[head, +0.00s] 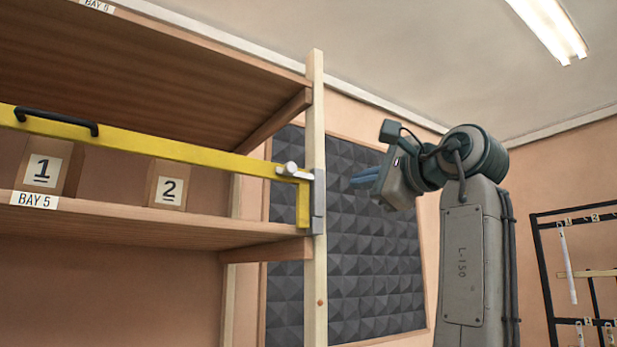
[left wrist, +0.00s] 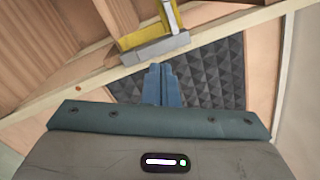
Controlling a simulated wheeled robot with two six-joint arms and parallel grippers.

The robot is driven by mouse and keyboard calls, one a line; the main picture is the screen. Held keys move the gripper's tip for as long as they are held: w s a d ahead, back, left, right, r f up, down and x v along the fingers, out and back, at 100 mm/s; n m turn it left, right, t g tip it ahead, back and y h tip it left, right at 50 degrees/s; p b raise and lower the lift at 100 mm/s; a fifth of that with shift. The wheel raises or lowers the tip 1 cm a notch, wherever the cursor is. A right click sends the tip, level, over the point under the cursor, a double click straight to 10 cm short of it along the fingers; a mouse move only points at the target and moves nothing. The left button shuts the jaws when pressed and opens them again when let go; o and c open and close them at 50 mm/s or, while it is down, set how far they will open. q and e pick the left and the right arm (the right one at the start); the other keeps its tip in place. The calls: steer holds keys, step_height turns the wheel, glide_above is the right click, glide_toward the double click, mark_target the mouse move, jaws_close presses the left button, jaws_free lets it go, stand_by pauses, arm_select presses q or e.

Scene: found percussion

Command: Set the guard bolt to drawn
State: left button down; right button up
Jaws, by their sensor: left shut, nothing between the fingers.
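The guard bolt (head: 291,169) is a small silver knob and rod at the right end of a yellow guard bar (head: 170,148), beside a grey bracket (head: 318,200) on the wooden post. Whether the bolt is drawn or engaged, I cannot tell. My left gripper (head: 366,178) is right of the post and bracket, apart from them, with its blue fingers shut and empty, pointing left. In the left wrist view the shut fingers (left wrist: 162,85) point up towards the bracket (left wrist: 155,50), with the yellow bar (left wrist: 140,22) beyond it. My right gripper is in neither view.
The bar has a black handle (head: 57,121). Dark foam panel (head: 370,270) lines the wall. A black rack (head: 548,270) stands far right.

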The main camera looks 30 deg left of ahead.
arm_select(q)
steer(key=shift+s+a+r, duration=0.1)
steer(key=shift+r, duration=0.15)
steer(key=p, duration=0.6)
glide_toward(310, 174)
steer(key=w+a+f, duration=0.1)
steer(key=a+f, duration=0.1)
steer(key=a, duration=0.2)
steer(key=s+p, duration=0.1)
steer(key=s+a+r+p, duration=0.1)
steer(key=s, duration=0.1)
steer(key=shift+a, duration=0.2)
steer(key=shift+s, duration=0.1)
steer(key=shift+w+a+f, duration=0.1)
steer(key=shift+w+a, duration=0.05)
steer(key=shift+w, duration=0.05)
